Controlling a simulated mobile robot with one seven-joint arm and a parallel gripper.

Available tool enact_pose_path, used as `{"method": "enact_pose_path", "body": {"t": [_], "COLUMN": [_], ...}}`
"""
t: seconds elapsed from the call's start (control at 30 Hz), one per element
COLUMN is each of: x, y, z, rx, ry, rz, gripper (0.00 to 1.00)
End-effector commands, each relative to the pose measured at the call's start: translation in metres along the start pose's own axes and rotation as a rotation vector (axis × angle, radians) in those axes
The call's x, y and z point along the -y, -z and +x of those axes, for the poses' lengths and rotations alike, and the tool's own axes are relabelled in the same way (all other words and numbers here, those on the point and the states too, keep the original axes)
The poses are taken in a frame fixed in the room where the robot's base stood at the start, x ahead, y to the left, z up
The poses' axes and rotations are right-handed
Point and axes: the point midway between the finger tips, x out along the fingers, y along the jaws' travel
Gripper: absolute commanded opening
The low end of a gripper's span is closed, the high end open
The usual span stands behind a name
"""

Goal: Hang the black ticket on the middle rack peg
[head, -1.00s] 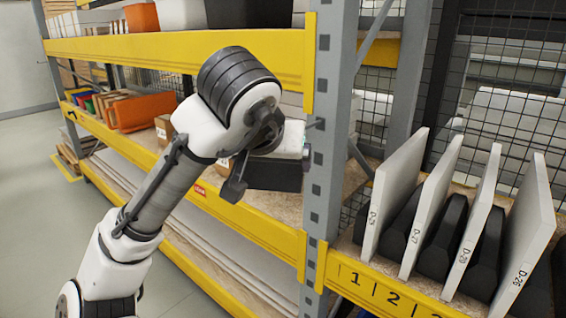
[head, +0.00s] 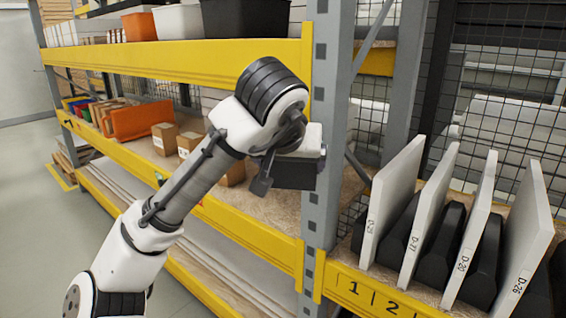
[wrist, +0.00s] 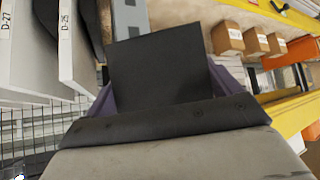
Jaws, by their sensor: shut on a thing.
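In the wrist view the black ticket (wrist: 158,68), a flat dark square, stands out in front of my gripper (wrist: 165,85), shut on its near edge. In the head view my gripper (head: 288,172) is at the end of the white arm, in front of the grey rack upright (head: 327,110). The ticket cannot be told apart from the dark gripper parts there. I cannot make out the middle peg clearly in either view; the gripper and upright may hide it.
White panels (head: 398,195) with labels stand in black holders to the right of the upright, above a numbered yellow beam (head: 375,292). Cardboard boxes (head: 164,138) and an orange bin (head: 138,120) sit on the left shelf. The aisle floor (head: 35,190) at left is clear.

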Motion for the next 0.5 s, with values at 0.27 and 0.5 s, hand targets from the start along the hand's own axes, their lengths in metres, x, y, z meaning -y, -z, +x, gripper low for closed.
{"method": "enact_pose_path", "body": {"t": [0.27,0.5], "x": [-0.008,-0.016], "y": [0.010,0.018], "z": [0.011,0.020], "rx": [-0.001,-0.001], "ry": [0.002,0.001], "rz": [0.000,0.000], "gripper": [0.65,0.65]}}
